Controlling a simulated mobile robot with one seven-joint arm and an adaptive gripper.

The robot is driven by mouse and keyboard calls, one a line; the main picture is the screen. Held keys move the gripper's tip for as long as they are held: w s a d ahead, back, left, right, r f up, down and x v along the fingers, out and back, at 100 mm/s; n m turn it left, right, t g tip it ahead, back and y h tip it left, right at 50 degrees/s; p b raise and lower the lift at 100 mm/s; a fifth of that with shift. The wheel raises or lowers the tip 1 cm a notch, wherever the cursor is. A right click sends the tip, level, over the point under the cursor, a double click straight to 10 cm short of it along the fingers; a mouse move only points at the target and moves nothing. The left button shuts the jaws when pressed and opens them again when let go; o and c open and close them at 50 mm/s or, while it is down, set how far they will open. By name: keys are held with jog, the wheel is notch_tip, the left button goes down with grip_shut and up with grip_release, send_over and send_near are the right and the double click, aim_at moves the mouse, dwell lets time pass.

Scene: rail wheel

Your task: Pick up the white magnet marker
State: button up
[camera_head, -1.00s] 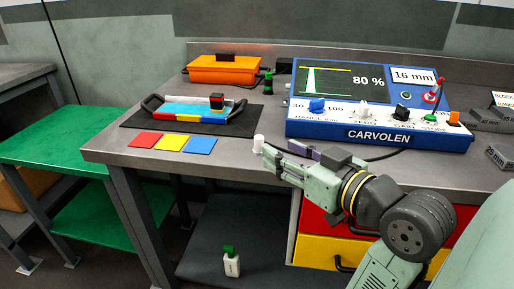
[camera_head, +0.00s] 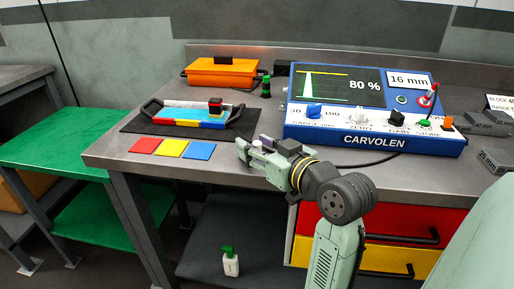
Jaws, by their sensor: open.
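The white magnet marker (camera_head: 257,144), a small white cylinder, shows at my gripper (camera_head: 252,146) above the front part of the grey bench top. Only its top shows; the near finger hides the rest. My gripper is open and points left, with its fingers low over the bench. The marker appears to lie between the fingers, but I cannot tell whether either finger touches it.
A blue CARVOLEN device (camera_head: 376,144) stands behind and right of my gripper. Red, yellow and blue squares (camera_head: 171,148) lie to the left. A handled tray (camera_head: 190,120) sits on a dark mat behind them. A cable lies on the bench.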

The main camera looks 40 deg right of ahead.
grip_shut()
dwell(0.5)
